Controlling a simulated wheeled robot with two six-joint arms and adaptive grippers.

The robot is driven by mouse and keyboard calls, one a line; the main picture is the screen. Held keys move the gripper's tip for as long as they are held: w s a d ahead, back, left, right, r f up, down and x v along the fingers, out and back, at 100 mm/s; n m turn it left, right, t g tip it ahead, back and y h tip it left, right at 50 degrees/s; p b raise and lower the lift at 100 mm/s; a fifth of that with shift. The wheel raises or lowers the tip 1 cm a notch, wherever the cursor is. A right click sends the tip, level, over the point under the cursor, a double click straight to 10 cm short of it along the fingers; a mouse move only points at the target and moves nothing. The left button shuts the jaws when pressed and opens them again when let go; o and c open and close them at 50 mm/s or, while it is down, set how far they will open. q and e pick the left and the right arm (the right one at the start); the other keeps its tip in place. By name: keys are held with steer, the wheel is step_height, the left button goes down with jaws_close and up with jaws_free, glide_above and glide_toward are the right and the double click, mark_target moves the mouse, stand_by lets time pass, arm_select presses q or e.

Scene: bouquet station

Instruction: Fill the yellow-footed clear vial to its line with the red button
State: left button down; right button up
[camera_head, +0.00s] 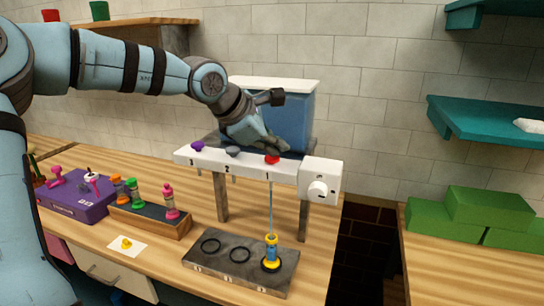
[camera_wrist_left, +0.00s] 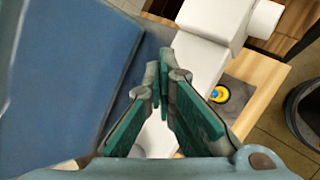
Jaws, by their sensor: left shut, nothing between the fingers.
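The dispenser (camera_head: 205,157) is a white bar on grey legs, with a purple button (camera_head: 198,146), a grey button (camera_head: 232,151) and the red button (camera_head: 272,159). My left gripper (camera_head: 272,148) is shut and empty, its fingertips at the red button, seemingly pressing it. A thin blue stream (camera_head: 271,205) falls from below that button into the yellow-footed vial (camera_head: 271,262). The vial stands upright at the right ring of the dark tray (camera_head: 215,251); its fill level and line are too small to tell. The left wrist view shows the shut fingers (camera_wrist_left: 163,62) and the vial's yellow part (camera_wrist_left: 220,93).
A blue tank (camera_head: 290,115) stands behind the dispenser, and a white box with a knob (camera_head: 318,190) is at its right end. A purple box (camera_head: 75,200) and a wooden rack (camera_head: 150,222) with several coloured vials stand left. A card (camera_head: 127,250) bears a yellow mark.

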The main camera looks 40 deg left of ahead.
mark_target(274, 158)
arm_select(q)
steer(key=shift+f, duration=0.15)
stand_by(0.3)
steer(key=shift+a+r+p, duration=0.1)
steer(key=shift+r+p, duration=0.8)
steer(key=shift+r, duration=0.15)
step_height(274, 158, up, 5)
steer(key=p, duration=0.4)
steer(key=shift+p, duration=0.35)
stand_by(1.8)
